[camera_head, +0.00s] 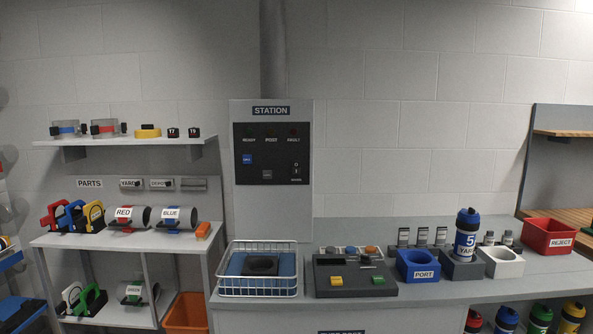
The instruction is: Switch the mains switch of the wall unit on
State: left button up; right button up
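The wall unit (271,200), a grey cabinet labelled STATION, stands against the back wall left of centre. Its black panel (271,138) carries dark indicators marked READY, POST and what looks like FAULT. A small switch (296,170) with a caption under it sits at the panel's lower right; it looks like the mains switch, but its position is too small to tell. A blue button (247,160) is at the panel's left and a grey one (267,175) at lower middle. Neither of my grippers is in view.
A wire basket (258,292) stands on the counter below the unit. Right of it are a control box (352,276), a blue PORT holder (418,265), a YARD canister (466,235) and a red REJECT bin (548,236). Parts shelves (125,142) are at left.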

aim_at(295, 165)
jog(key=i+l+z, duration=0.1)
jog(key=i+l, duration=0.2)
jog(key=i, duration=0.15)
jog(key=i+l+z, duration=0.15)
jog(key=i, duration=0.25)
jog(key=i+l+z, duration=0.1)
jog(key=i+l, duration=0.2)
jog(key=i, duration=0.15)
jog(key=i+l+z, duration=0.1)
jog(key=i, duration=0.35)
